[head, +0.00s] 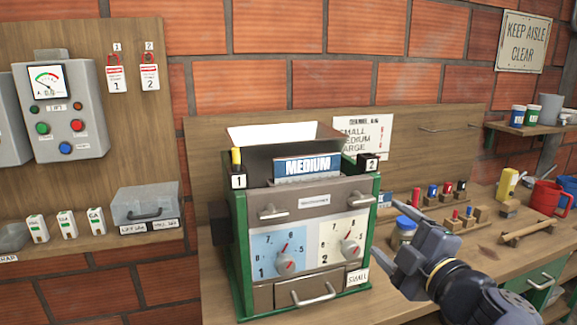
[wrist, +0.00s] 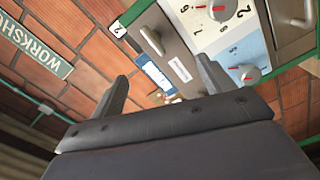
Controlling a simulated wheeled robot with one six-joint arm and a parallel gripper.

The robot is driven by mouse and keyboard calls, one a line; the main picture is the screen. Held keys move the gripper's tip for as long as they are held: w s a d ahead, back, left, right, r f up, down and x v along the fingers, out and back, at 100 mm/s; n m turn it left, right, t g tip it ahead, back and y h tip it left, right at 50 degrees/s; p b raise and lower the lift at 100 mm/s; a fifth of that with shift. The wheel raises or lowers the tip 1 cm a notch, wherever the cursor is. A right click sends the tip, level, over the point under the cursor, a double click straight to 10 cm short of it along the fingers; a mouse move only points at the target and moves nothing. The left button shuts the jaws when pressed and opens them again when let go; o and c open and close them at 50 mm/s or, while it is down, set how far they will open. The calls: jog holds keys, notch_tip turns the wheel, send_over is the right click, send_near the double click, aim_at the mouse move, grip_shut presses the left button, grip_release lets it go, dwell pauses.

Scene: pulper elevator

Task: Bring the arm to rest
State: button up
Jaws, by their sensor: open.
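My gripper (head: 405,248) shows in the head view at the lower right of the green and grey machine, with my dark arm reaching in from the bottom right. In the wrist view my two gripper fingers (wrist: 160,92) stand wide apart with nothing between them. The machine (head: 312,204) has two dials, numbered 1 and 2, and a blue MEDIUM card (head: 302,167) at its top. Its face and dials show rotated in the wrist view (wrist: 185,45), beyond the fingers. The gripper appears apart from the machine, but the exact gap is hard to tell.
A jar with a blue lid (head: 403,230) stands close behind the gripper. Wooden racks with small coloured pieces (head: 463,220), a yellow container (head: 507,183) and a red mug (head: 545,197) stand on the bench to the right. A control box (head: 62,110) hangs at left.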

jog(key=w+n+b, duration=0.1)
jog(key=n, duration=0.1)
jog(key=w+a+n+b, duration=0.1)
jog(key=w+n, duration=0.1)
jog(key=shift+a+r, duration=0.15)
dwell(0.4)
